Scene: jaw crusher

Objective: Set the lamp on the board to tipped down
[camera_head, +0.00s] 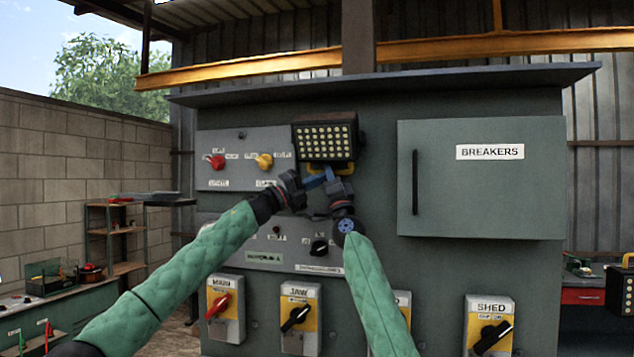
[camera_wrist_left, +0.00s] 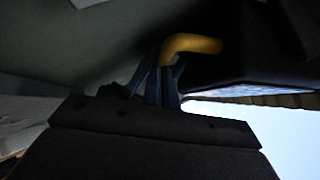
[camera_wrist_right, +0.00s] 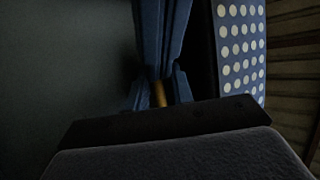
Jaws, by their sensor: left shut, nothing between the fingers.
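The lamp (camera_head: 325,137) is a dark box with rows of pale round lights, mounted on the grey-green board (camera_head: 380,255).
The breaker cabinet (camera_head: 480,180) stands out at the right. A panel with red and yellow knobs (camera_head: 230,175) is left of the lamp. Below my arms are several rotary switches, including the SHED switch (camera_head: 489,325). An overhanging roof edge (camera_head: 390,84) is above.

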